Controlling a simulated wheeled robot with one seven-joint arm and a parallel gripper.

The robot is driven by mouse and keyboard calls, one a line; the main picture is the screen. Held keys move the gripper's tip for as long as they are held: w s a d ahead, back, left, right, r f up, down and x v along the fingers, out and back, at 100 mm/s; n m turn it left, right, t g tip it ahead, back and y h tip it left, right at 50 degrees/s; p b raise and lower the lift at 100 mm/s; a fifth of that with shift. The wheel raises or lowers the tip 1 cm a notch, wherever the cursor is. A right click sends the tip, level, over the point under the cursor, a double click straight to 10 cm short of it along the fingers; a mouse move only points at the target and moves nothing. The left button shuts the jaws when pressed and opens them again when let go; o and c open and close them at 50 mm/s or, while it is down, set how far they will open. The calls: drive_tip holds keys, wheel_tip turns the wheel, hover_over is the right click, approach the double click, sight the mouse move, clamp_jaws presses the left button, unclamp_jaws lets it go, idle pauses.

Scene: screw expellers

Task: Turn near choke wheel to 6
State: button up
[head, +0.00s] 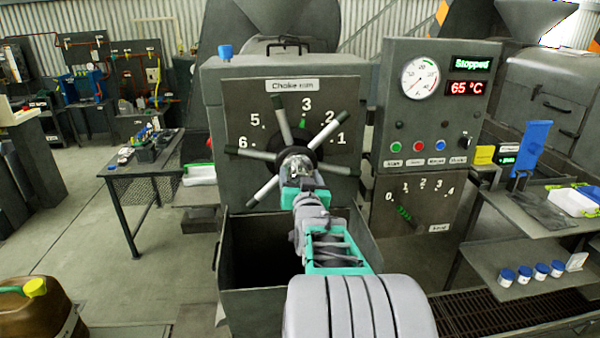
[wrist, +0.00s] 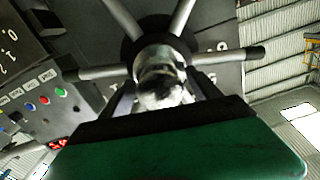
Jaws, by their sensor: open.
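The near choke wheel (head: 265,190) stands upright on the grey machine's front plate, with several grey spokes around a dark hub. A small green mark (head: 302,122) shows just below the 3. In the wrist view the open fingers of my gripper (wrist: 160,88) lie either side of the wheel's shiny hub end (wrist: 160,75); contact cannot be told.
An open dark bin (head: 240,255) sits below the wheel. To the right is a control panel (head: 425,110) reading "Stopped" and 65 °C, with a second dial (head: 405,213) below it. A side table (head: 525,215) stands at right, a mesh table (head: 150,170) at left.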

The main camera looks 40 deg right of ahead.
drive_tip(key=shift+c, duration=0.5)
clamp_jaws()
idle(0.3)
